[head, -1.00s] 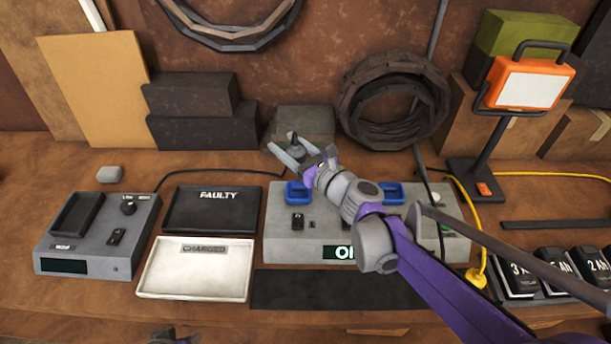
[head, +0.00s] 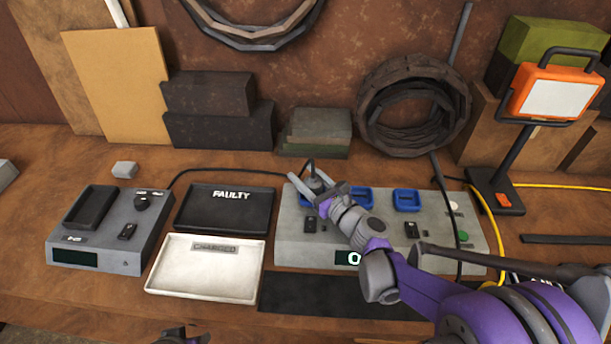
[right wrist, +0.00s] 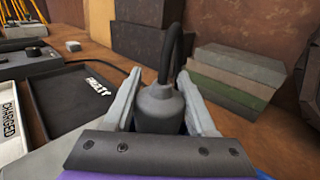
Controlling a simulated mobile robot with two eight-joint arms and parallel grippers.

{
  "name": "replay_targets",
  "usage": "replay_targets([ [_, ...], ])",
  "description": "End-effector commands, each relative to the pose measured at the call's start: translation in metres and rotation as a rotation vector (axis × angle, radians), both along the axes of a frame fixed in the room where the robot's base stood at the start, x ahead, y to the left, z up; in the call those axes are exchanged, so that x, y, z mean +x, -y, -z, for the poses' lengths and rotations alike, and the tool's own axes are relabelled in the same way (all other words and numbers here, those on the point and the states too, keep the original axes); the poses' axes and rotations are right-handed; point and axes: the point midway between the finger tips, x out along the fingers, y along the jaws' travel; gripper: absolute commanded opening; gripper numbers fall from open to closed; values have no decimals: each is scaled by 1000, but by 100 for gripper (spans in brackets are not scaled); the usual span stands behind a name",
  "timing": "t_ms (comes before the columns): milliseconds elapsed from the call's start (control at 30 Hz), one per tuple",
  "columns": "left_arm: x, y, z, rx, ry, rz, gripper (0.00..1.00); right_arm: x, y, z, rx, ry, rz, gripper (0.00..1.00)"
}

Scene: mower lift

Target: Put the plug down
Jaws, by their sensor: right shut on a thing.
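A dark grey plug (head: 313,184) with a black cord rising from its top is held between the fingers of my right gripper (head: 312,186). In the right wrist view the plug (right wrist: 160,107) sits upright between two pale fingers. The plug appears over the back left of a grey box (head: 290,250) with blue-rimmed parts and a lit display. I cannot tell whether the plug touches the box; its lower end is hidden. Only a small dark part of my left gripper (head: 182,338) shows at the bottom edge, and its jaws are unclear.
A black FAULTY tray (head: 222,222) and a white CHARGED tray (head: 205,285) lie left of the box. A smaller grey device (head: 125,240) stands further left.

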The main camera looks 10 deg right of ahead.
Motion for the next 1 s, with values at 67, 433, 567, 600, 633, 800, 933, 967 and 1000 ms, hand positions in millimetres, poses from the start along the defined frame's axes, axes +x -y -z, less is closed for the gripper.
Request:
replay_targets([
  [67, 0, 0, 0, 0, 0, 0, 50, 0, 0, 0, 0, 0, 0, 0],
  [433, -1, 0, 6, 0, -2, 0, 50, 0, 0, 6, 0, 0, 0, 71],
  [567, -1, 0, 6, 0, -2, 0, 50, 0, 0, 6, 0, 0, 0, 86],
  [600, -1, 0, 6, 0, -2, 0, 50, 0, 0, 6, 0, 0, 0, 86],
  [633, -1, 0, 6, 0, -2, 0, 50, 0, 0, 6, 0, 0, 0, 86],
  [800, -1, 0, 5, 0, -2, 0, 50, 0, 0, 5, 0, 0, 0, 86],
  [933, 0, 0, -2, 0, 1, 0, 50, 0, 0, -3, 0, 1, 0, 86],
  [967, 0, 0, -2, 0, 1, 0, 50, -2, 2, -3, 0, 1, 1, 86],
  [1000, 0, 0, 0, 0, 0, 0, 50, -9, 5, -1, -1, 0, 3, 86],
])
